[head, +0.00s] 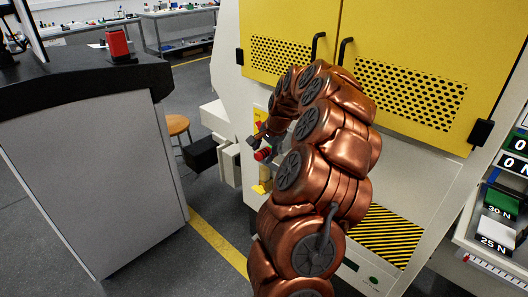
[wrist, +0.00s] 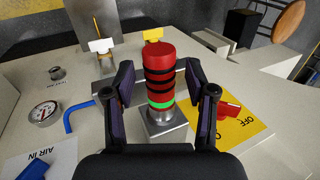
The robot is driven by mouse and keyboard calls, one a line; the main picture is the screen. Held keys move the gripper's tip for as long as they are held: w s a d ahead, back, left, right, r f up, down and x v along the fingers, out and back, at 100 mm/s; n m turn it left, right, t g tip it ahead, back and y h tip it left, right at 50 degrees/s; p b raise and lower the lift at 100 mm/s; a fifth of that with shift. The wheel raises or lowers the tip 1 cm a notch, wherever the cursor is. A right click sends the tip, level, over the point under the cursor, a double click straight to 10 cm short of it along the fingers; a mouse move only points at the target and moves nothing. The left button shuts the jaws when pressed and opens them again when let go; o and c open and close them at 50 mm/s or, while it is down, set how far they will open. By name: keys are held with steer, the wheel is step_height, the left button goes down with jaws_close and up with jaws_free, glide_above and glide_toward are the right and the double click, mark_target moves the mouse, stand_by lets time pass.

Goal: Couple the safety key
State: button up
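A red cylinder (wrist: 160,70) with black bands and a green ring at its base stands upright on a square metal block (wrist: 163,130) in the wrist view. No thing is labelled as the safety key, so I cannot tell for sure which it is. My gripper (wrist: 160,86) is open, one finger on each side of the cylinder, with a narrow gap showing on both sides. In the head view my gripper (head: 257,138) is by the pale machine's left side, just above a small red part (head: 263,154); my arm hides much around it.
Right of the block is a yellow ON/OFF plate with a red switch (wrist: 229,110). Left are a gauge (wrist: 43,113) and a blue tube (wrist: 82,117). Behind stand a white piece (wrist: 101,46) and a yellow piece (wrist: 153,35). A dark-topped counter (head: 80,72) stands left.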

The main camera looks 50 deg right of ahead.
mark_target(264, 152)
stand_by(0.3)
steer(key=v, duration=0.3)
steer(key=shift+s+r, duration=0.15)
steer(key=s, duration=1.1)
steer(key=shift+s+a, duration=0.2)
steer(key=shift+s, duration=0.15)
steer(key=w+a+r+n+g+y+p, duration=0.1)
steer(key=a+r+n+g+p, duration=0.3)
steer(key=a, duration=1)
steer(key=a+r+n+t+y, duration=0.1)
steer(key=a+r+n, duration=0.35)
steer(key=a, duration=0.95)
steer(key=s+a+n+g+h+p, duration=0.1)
steer(key=s+a+n, duration=0.4)
steer(key=s, duration=0.3)
steer(key=s+a+f+n+g+h+p, duration=0.1)
steer(key=s+a+n+g, duration=0.1)
steer(key=s+a+n, duration=0.2)
steer(key=s+a, duration=0.3)
steer(key=s, duration=0.2)
steer(key=shift+s+a+n+p, duration=0.15)
steer(key=shift+n+p, duration=0.2)
